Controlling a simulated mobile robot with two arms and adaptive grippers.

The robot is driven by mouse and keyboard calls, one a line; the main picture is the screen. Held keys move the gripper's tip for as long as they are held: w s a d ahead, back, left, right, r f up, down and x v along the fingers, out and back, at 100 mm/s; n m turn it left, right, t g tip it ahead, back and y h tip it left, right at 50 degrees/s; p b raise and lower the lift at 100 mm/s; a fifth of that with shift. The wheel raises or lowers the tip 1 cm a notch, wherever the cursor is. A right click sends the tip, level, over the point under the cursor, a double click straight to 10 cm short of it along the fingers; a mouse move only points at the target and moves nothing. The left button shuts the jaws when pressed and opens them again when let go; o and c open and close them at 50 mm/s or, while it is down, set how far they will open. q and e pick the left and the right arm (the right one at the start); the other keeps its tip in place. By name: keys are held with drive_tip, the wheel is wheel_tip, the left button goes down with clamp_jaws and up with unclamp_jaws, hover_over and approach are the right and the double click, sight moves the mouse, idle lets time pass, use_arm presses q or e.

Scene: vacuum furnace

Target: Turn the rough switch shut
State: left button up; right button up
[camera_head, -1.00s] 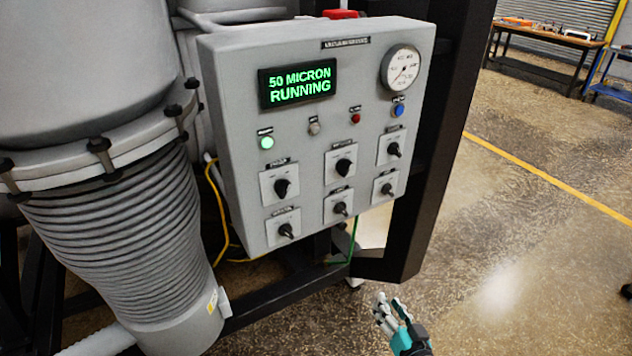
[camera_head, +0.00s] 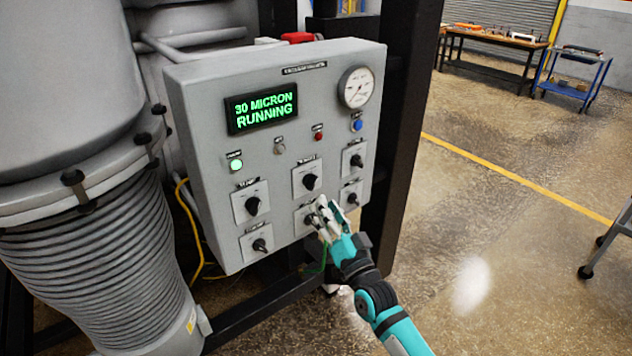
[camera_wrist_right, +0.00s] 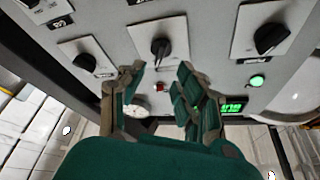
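The grey control panel (camera_head: 210,85) carries black rotary switches in two rows of three. Their labels are too small to read, so I cannot tell which is the rough switch. The upper middle switch (camera_head: 310,181) has its knob in plain view; it also shows in the right wrist view (camera_wrist_right: 160,47), just beyond my fingertips. The lower middle switch (camera_head: 302,220) is partly hidden by my right gripper (camera_head: 324,214). In the right wrist view, my right gripper (camera_wrist_right: 158,85) has its fingers apart with nothing between them. My left gripper is out of view.
The display (camera_head: 262,107) reads 30 MICRON RUNNING and a green lamp (camera_head: 236,165) is lit. A gauge (camera_head: 356,87) sits at the upper right. A black frame post (camera_head: 402,130) stands right of the panel. A ribbed bellows (camera_head: 100,260) stands to its left.

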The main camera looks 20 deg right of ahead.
sight(315, 184)
drive_tip(key=p+x, duration=0.1)
drive_tip(key=x, duration=0.5)
drive_tip(key=shift+w+r, duration=0.1)
drive_tip(key=shift+w, duration=0.2)
